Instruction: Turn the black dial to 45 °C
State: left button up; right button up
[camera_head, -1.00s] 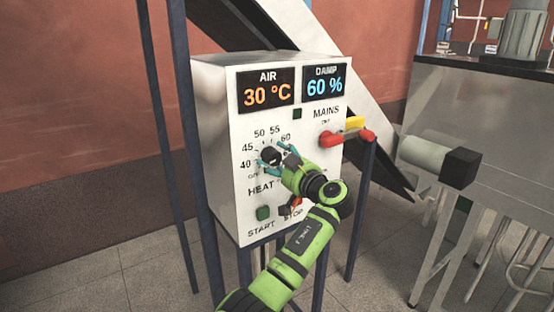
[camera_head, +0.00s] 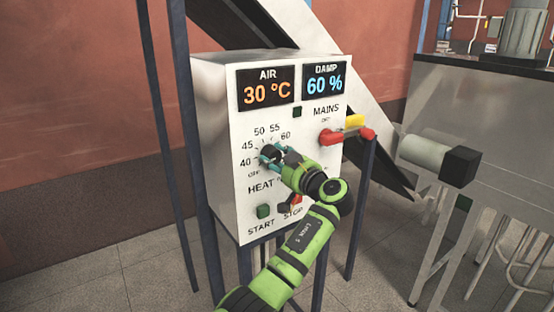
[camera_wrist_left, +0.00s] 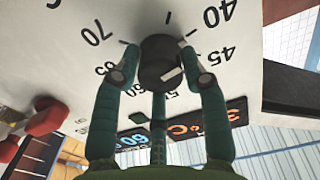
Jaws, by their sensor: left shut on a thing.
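The black dial (camera_head: 268,152) is on the white front of the control box, above the word HEAT, inside a ring of numbers. It also shows in the wrist view (camera_wrist_left: 158,55), where a light mark on its face points to the lower right, roughly towards 45 to 50; I cannot read the exact setting. My left gripper (camera_head: 272,155) is shut on the dial. In the wrist view its teal fingers (camera_wrist_left: 162,72) stand on both sides of the dial, with a third finger below. My right gripper is out of view.
The AIR display (camera_head: 266,88) reads 30 °C and the DAMP display (camera_head: 324,82) reads 60 %. A red MAINS handle (camera_head: 330,138) sticks out right of the dial. A green START button (camera_head: 264,211) and a STOP control (camera_head: 293,203) sit below.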

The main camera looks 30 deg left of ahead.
pick_arm(q)
jog(key=shift+f, duration=0.3)
